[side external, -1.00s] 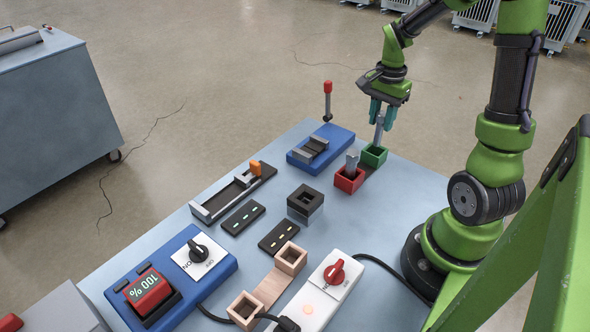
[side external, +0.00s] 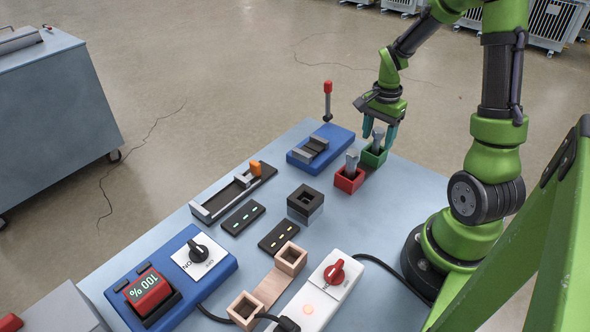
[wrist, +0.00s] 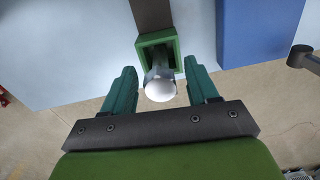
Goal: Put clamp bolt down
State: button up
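A grey bolt (side external: 377,137), taken as the clamp bolt, stands in the green square holder (side external: 373,158). In the wrist view the bolt's round pale head (wrist: 160,90) faces me, with the green holder (wrist: 176,43) just beyond it. My gripper (side external: 380,137) is over the green holder, its teal fingers on either side of the bolt. In the wrist view my gripper (wrist: 162,82) is open, with a gap between the bolt and each finger. The bolt's lower end is hidden inside the holder.
A second grey bolt (side external: 351,163) stands in the red holder (side external: 347,182) close by. A blue clamp block (side external: 335,137) and a red-topped lever (side external: 327,100) are to the left. A black square block (side external: 305,202) stands mid-table. Bare table lies right of the holders.

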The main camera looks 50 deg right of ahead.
jog(key=shift+r, duration=0.15)
notch_tip(320, 180, up, 12)
jog(key=s+a+r+n+t+y, duration=0.1)
jog(key=a+r+n+t, duration=0.2)
jog(key=a+n, duration=0.4)
jog(key=s+a+r+n+t+y, duration=0.1)
jog(key=a+n, duration=0.7)
jog(key=a, duration=0.8)
jog(key=s+r+t, duration=0.1)
jog(key=r+t, duration=0.1)
jog(key=t, duration=0.1)
jog(key=shift+s+a, duration=0.2)
jog(key=shift+a, duration=0.2)
